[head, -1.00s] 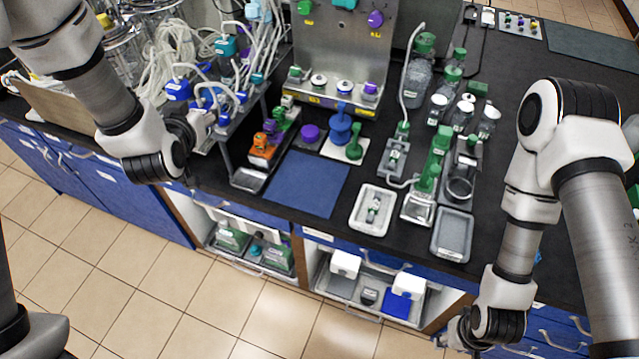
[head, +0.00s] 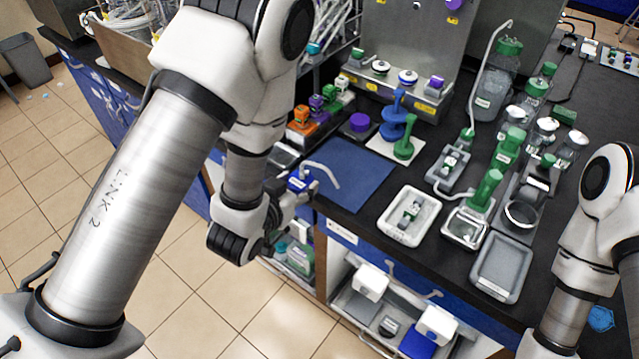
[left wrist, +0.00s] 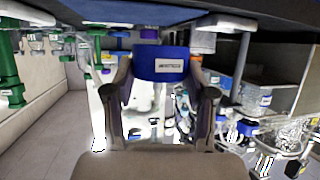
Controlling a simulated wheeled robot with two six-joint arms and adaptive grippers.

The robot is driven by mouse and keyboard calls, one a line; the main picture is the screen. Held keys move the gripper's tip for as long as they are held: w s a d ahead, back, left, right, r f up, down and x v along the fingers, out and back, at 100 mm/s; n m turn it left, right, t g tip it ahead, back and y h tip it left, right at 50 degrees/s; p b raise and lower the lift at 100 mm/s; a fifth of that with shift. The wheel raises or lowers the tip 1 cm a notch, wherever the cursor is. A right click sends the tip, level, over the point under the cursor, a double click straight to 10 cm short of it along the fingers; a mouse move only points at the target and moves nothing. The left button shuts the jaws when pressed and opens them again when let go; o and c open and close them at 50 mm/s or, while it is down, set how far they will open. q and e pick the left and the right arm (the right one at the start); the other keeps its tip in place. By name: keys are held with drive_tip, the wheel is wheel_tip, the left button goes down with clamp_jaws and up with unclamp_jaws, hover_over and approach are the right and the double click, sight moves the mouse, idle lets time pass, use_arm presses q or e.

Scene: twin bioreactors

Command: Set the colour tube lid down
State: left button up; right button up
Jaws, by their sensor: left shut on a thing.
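The blue colour tube lid (head: 300,183) has a white label and a bent pale tube (head: 326,172) sticking out of it. My left gripper (head: 293,195) is shut on it, at the front left edge of the blue mat (head: 352,172). I cannot tell whether the lid touches the mat. In the left wrist view the lid (left wrist: 160,64) sits between the two fingers, with its label facing the camera. My right arm shows at the right edge of the head view, but its gripper is out of the picture.
Behind the mat stand a purple knob (head: 360,122) and a blue stacked piece (head: 395,120). Orange-based parts (head: 301,126) stand behind the lid on the left. Most of the mat is bare.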

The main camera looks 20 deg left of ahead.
use_arm(q)
drive_tip(key=shift+b+x, duration=0.85)
drive_tip(key=shift+x, duration=0.15)
drive_tip(key=shift+w+a+r, duration=0.25)
drive_tip(key=shift+w+a, duration=0.05)
drive_tip(key=shift+w, duration=0.25)
drive_tip(key=w, duration=0.2)
drive_tip(key=w+p, duration=0.1)
drive_tip(key=w, duration=0.1)
drive_tip(key=w+p, duration=0.1)
drive_tip(key=w, duration=0.1)
drive_tip(key=shift+d+f, duration=0.1)
drive_tip(key=shift+d, duration=0.2)
drive_tip(key=f, duration=0.2)
drive_tip(key=w+f, duration=0.1)
drive_tip(key=f, duration=0.1)
drive_tip(key=shift+p, duration=0.35)
use_arm(e)
drive_tip(key=shift+a+f, duration=0.2)
drive_tip(key=shift+f, duration=0.1)
drive_tip(key=shift+f, duration=0.1)
use_arm(q)
drive_tip(key=shift+f, duration=0.2)
drive_tip(key=o, duration=1.2)
drive_tip(key=shift+r, duration=0.1)
